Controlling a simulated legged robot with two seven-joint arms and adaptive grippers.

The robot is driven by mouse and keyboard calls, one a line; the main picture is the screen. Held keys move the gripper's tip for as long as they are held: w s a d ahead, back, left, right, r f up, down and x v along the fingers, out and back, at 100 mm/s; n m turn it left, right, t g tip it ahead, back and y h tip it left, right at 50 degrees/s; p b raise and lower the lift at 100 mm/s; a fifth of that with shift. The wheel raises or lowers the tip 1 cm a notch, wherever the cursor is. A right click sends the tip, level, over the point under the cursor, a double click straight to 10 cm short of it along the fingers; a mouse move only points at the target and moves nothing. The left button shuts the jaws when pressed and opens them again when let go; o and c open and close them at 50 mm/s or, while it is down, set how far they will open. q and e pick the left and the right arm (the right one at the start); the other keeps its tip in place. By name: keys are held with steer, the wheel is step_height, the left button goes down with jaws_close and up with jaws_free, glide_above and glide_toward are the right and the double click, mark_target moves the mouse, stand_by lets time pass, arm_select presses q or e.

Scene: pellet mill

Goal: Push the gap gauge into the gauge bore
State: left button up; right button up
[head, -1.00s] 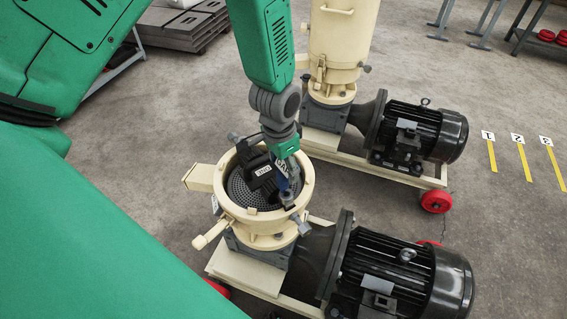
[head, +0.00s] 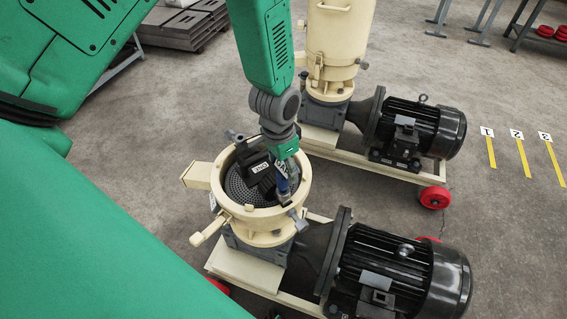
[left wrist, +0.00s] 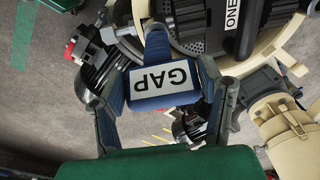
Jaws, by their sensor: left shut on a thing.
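The gap gauge (left wrist: 163,85) is blue with a white GAP label, which reads upside down in the left wrist view. In the head view the gauge (head: 284,186) stands at the right inner side of the open mill's cream ring (head: 250,216). My left gripper (head: 284,168) is shut on it from above. In the left wrist view the gripper's fingers (left wrist: 164,100) sit on both sides of the gauge. The gauge's lower end is near the ring's edge; the gauge bore is hidden, so I cannot tell how far in the gauge is. My right gripper is not in view.
A black roller part labelled ONE (head: 261,168) sits over the perforated die (head: 238,188), close beside the gauge. A black motor (head: 400,270) adjoins the mill at right. A second, taller mill (head: 338,40) stands behind. Open floor lies to the right.

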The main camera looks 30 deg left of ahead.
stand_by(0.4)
arm_select(q)
steer(key=shift+d+f, duration=0.1)
steer(key=shift+f, duration=0.25)
steer(key=shift+f, duration=0.35)
stand_by(1.1)
stand_by(0.5)
steer(key=o, duration=2.1)
steer(key=shift+p, duration=0.3)
steer(key=shift+s+r+p, duration=0.15)
steer(key=shift+r+p, duration=1.45)
steer(key=shift+r, duration=0.15)
steer(key=shift+s+r+p, duration=0.15)
steer(key=shift+r+p, duration=1.4)
steer(key=shift+r, duration=0.2)
